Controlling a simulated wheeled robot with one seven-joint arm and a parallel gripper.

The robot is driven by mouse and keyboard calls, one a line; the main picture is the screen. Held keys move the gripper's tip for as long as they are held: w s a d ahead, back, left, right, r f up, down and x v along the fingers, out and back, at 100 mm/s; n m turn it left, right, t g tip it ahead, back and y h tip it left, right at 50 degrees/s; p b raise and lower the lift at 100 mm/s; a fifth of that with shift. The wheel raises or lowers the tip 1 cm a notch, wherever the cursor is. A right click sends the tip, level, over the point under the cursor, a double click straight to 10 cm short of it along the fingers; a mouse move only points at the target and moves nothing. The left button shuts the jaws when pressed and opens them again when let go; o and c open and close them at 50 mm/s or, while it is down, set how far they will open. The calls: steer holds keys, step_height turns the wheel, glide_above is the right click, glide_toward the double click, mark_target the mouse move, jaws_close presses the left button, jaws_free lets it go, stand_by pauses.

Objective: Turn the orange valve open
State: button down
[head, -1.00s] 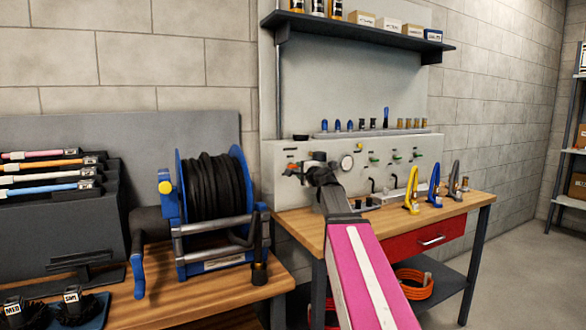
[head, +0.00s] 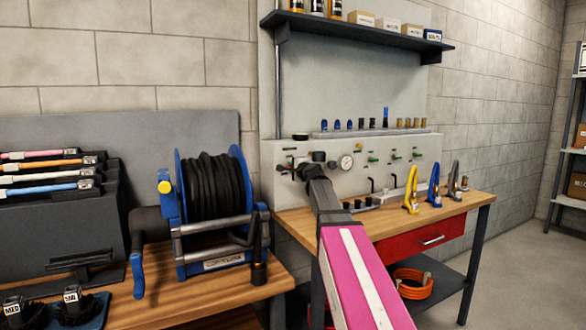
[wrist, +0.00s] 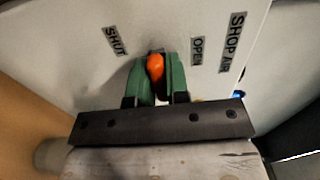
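The orange valve (wrist: 155,67) has a small rounded handle that shows in the wrist view in front of a pale panel. A SHUT label (wrist: 115,41) is to its left and an OPEN label (wrist: 197,51) to its right. My gripper (wrist: 158,72) has its two green-padded fingers close together on either side of the handle, and they look shut on it. The handle's lower part is hidden between the fingers. In the head view my gripper (head: 303,171) is at the left part of the panel, and my wrist hides most of it and the valve.
A SHOP AIR label (wrist: 232,42) is at the panel's right. A round gauge (head: 346,162) and small green-handled valves (head: 373,159) are right of my wrist. Yellow (head: 412,190) and blue (head: 434,186) tools stand on the bench. A hose reel (head: 212,205) stands to the left.

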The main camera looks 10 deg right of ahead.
steer(key=shift+n, duration=0.4)
steer(key=n, duration=0.3)
steer(key=shift+n, duration=0.4)
steer(key=n, duration=0.4)
steer(key=shift+n, duration=0.3)
steer(key=n, duration=0.8)
steer(key=shift+n, duration=0.3)
steer(key=c, duration=1.1)
jaws_free()
steer(key=shift+c, duration=0.2)
